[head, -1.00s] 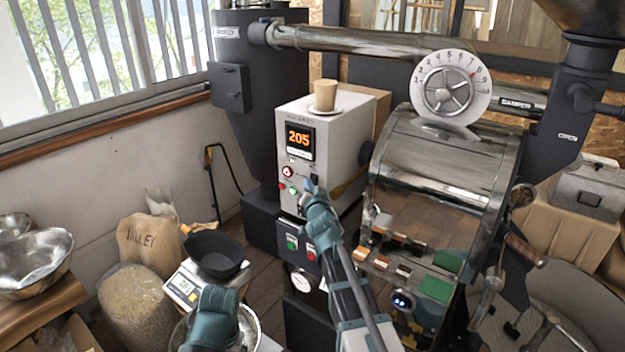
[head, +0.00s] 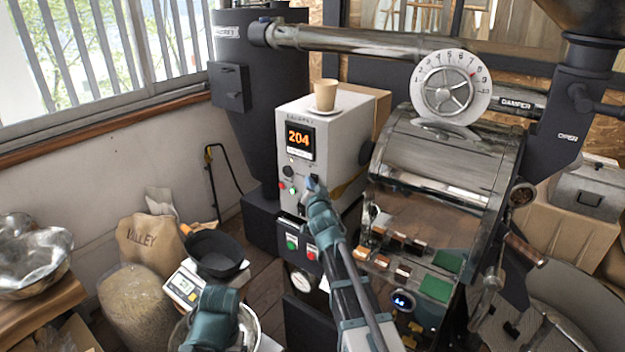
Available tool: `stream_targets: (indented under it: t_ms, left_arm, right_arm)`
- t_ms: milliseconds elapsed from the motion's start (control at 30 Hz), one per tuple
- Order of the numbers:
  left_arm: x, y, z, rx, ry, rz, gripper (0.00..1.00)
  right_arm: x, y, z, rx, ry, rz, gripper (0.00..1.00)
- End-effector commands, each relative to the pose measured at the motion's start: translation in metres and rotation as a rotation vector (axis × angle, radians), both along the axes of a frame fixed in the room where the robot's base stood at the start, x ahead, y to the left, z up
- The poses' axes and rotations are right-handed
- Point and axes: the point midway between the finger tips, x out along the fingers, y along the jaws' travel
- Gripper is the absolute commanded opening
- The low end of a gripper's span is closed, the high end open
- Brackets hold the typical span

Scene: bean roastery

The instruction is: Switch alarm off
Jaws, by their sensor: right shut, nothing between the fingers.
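The grey control box (head: 345,135) stands in the middle with an orange display (head: 299,140) reading 204. Below the display is a small round lamp (head: 290,172), which shows no red glow. A small red button (head: 282,186) and a green one (head: 293,190) sit lower on the panel. My right gripper (head: 312,184) is shut and empty in front of the panel's lower right, close to a dark switch. It hides part of the panel, and contact cannot be told. My left arm's wrist (head: 212,315) shows at the bottom; its fingers cannot be made out.
A paper cup (head: 325,95) on a saucer stands on the box. A black pan (head: 215,250) sits on a white scale (head: 184,284) at lower left, near bean sacks (head: 140,300). The roaster drum (head: 445,165) is close on the right.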

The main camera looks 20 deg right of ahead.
Motion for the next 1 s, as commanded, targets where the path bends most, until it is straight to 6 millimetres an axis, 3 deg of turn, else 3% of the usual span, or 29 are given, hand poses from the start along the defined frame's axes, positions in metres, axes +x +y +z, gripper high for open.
stream_targets:
  t_ms: [1000]
  left_arm:
    - [0.0,0.0,-0.003,0.0,0.0,0.0,0.81]
  right_arm:
    - [-0.014,0.018,-0.003,-0.001,0.001,0.002,0.0]
